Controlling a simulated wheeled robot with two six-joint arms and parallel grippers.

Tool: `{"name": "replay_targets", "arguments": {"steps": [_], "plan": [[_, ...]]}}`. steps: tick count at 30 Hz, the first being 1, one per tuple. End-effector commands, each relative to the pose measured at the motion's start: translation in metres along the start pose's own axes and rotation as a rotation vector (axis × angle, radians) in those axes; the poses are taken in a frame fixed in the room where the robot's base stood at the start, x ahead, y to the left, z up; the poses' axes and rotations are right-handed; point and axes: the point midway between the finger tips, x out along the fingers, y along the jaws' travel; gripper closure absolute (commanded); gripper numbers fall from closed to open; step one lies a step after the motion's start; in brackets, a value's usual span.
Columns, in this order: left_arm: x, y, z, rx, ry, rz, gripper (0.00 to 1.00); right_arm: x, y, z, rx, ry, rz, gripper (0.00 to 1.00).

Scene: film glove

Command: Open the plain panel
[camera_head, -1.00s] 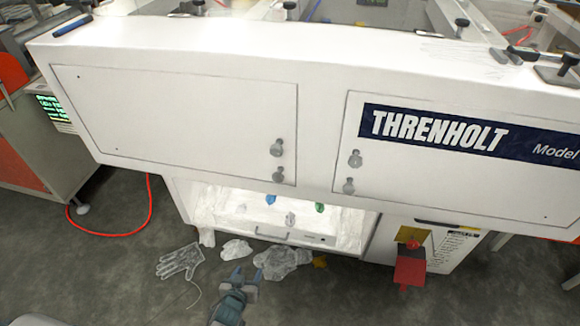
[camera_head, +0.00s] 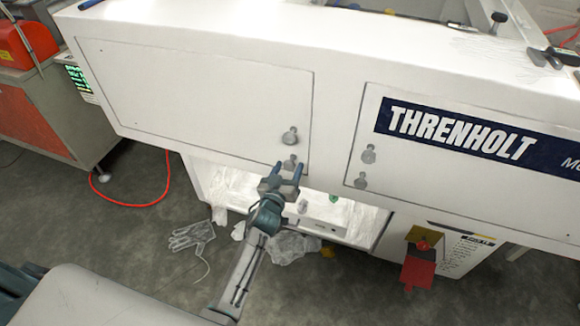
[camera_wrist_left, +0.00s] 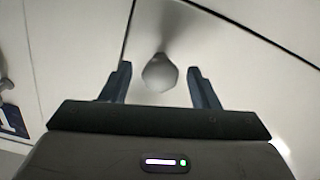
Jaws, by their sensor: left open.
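The plain panel (camera_head: 200,100) is the unlabelled white door on the left of the machine front, and it looks shut and flush. It has an upper grey knob (camera_head: 289,136) and a lower knob (camera_head: 290,163) near its lower right corner. My left gripper (camera_head: 285,172) is open, its fingertips reaching up at the lower knob. In the left wrist view a rounded grey knob (camera_wrist_left: 160,73) shows between and just beyond the two open fingers (camera_wrist_left: 158,80), with nothing gripped. My right gripper is not in view.
A second panel (camera_head: 460,190) with a THRENHOLT label (camera_head: 462,134) and its own knobs is on the right. Below is a lit open bay (camera_head: 235,186). A clear glove (camera_head: 190,236) lies low at the left, and a red part (camera_head: 417,272) hangs at the lower right.

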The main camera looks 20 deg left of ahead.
Motion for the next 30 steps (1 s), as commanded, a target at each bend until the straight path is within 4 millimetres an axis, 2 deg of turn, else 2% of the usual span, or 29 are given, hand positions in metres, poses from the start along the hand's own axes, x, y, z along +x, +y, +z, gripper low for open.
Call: {"name": "replay_targets", "arguments": {"steps": [6, 14, 16, 23, 30], "plan": [[0.018, 0.000, 0.001, 0.000, 0.000, 0.000, 0.45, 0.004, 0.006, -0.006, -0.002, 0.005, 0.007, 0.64], [0.019, 0.000, 0.000, 0.000, -0.001, 0.000, 0.45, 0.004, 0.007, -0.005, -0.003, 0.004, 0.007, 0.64], [0.019, 0.000, 0.000, 0.000, -0.001, 0.000, 0.53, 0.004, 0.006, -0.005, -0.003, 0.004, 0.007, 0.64], [0.019, 0.000, 0.001, 0.000, -0.001, 0.000, 0.98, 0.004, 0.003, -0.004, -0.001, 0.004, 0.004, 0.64], [0.016, -0.001, 0.000, 0.001, -0.003, 0.002, 1.00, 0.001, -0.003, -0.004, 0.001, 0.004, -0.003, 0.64]]}}
